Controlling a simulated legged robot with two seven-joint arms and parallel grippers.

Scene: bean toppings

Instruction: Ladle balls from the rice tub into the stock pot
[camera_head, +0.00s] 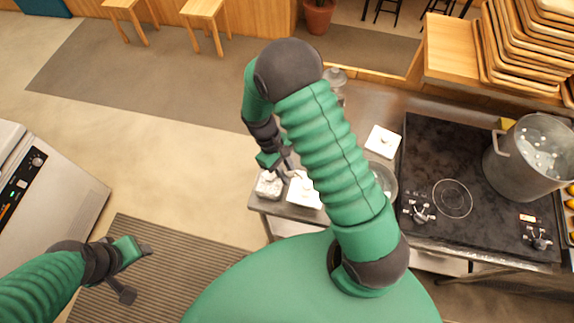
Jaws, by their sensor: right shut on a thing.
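The grey metal stock pot (501,172) stands at the back right of the black cooktop, with several white balls floating inside. My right gripper (284,177) reaches down over the left end of the steel counter, beside small white square containers. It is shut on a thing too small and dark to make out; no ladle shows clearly. A clear round tub (388,178) is half hidden behind my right arm; I cannot tell whether it is the rice tub. My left gripper (138,272) is open and empty over the striped mat, far from the counter.
A white square container (382,141) stands left of the cooktop (440,150). Two more, one with a white top (304,190) and one greyish (268,184), sit near my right gripper. Stacked wooden trays (515,45) stand behind the cooktop. A metal appliance (55,205) stands at left.

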